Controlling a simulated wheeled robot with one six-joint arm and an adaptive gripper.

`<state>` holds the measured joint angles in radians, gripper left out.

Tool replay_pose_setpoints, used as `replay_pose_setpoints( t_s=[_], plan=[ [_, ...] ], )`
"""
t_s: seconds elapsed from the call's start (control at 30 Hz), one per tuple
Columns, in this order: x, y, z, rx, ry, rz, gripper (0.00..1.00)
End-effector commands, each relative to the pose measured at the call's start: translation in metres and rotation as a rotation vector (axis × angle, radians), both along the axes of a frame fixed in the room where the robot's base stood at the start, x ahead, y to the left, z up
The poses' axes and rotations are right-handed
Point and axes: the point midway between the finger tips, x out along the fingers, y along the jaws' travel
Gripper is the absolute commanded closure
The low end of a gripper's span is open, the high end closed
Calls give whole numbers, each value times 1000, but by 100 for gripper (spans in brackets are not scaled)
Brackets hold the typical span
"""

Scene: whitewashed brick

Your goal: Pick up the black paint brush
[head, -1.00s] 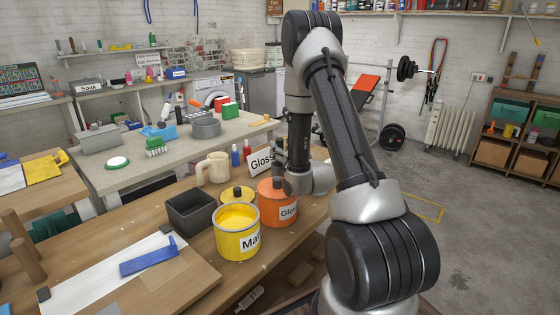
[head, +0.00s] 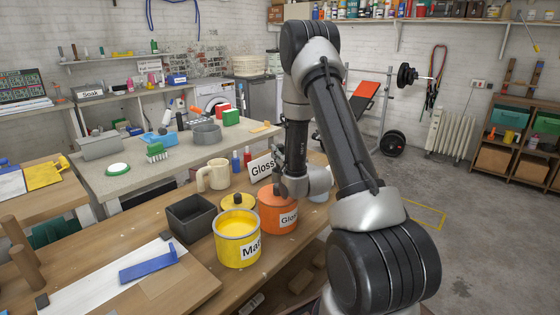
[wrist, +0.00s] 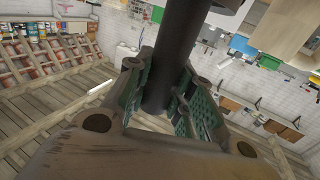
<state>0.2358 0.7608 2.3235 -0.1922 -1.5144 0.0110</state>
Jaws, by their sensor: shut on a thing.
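The black paint brush (wrist: 180,50) shows in the wrist view as a thick dark shaft standing between the green finger pads. My gripper (wrist: 160,90) is shut on it. In the head view my gripper (head: 279,178) is just above and behind the orange can labelled Gloss (head: 277,212), with a dark upright piece of the brush beside it. The brush's bristles cannot be made out in either view.
A yellow open paint can (head: 237,240), a dark grey box (head: 190,216), a beige mug (head: 213,176) and a white Gloss sign (head: 262,167) stand close by on the wooden bench. A blue tool (head: 149,263) lies on a white board.

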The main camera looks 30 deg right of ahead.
Motion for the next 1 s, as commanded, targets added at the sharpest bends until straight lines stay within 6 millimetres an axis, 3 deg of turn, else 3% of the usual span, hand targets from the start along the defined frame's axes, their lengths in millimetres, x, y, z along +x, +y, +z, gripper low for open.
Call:
replay_pose_setpoints(
  t_s=[0.17,0.6,0.8,1.0],
  plan=[
    [0,0,14,-1,-3,0,100],
    [0,0,82,-1,-4,0,100],
    [0,0,98,-1,-2,0,100],
    [0,0,100,0,0,0,100]
  ],
)
